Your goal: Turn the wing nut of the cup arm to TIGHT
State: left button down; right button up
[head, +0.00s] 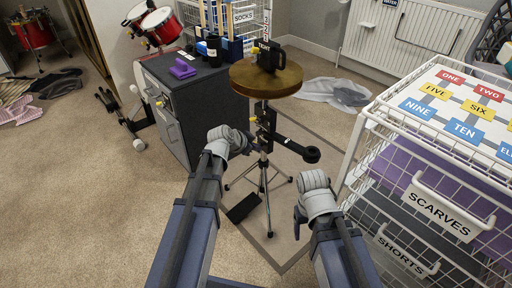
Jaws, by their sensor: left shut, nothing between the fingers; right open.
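The cup arm (298,149) is a black bar ending in a ring at its right end. It reaches out from the upright stand, below the brass cymbal (252,85). Black fittings (267,117) sit on the stand above and beside the bar's left end. The wing nut is too small to tell apart from them. My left gripper (250,141) is shut and empty, just left of the stand and near the cup arm's clamp; I cannot tell whether it touches. My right gripper (299,222) is open and empty, lower right of the stand, below the ring.
Tripod legs (268,213) and a black pedal (244,207) stand below. A grey cabinet (196,112) is left, a wire basket rack (428,190) close on the right. Carpet at lower left is clear.

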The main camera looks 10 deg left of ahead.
pick_arm(q)
jog(key=shift+s+d+f+b, duration=0.25)
jog(key=shift+d+f+b, duration=0.05)
jog(key=shift+f+b, duration=0.1)
dwell(0.6)
jog(key=f+b, duration=0.2)
jog(key=shift+s+d+f+b, duration=0.25)
jog(key=shift+d+f+b, duration=0.05)
jog(key=shift+d+f, duration=0.05)
dwell(0.4)
jog(key=shift+r, duration=0.15)
dwell(1.2)
jog(key=shift+r+p, duration=0.7)
jog(key=shift+p, duration=0.1)
jog(key=shift+r, duration=0.1)
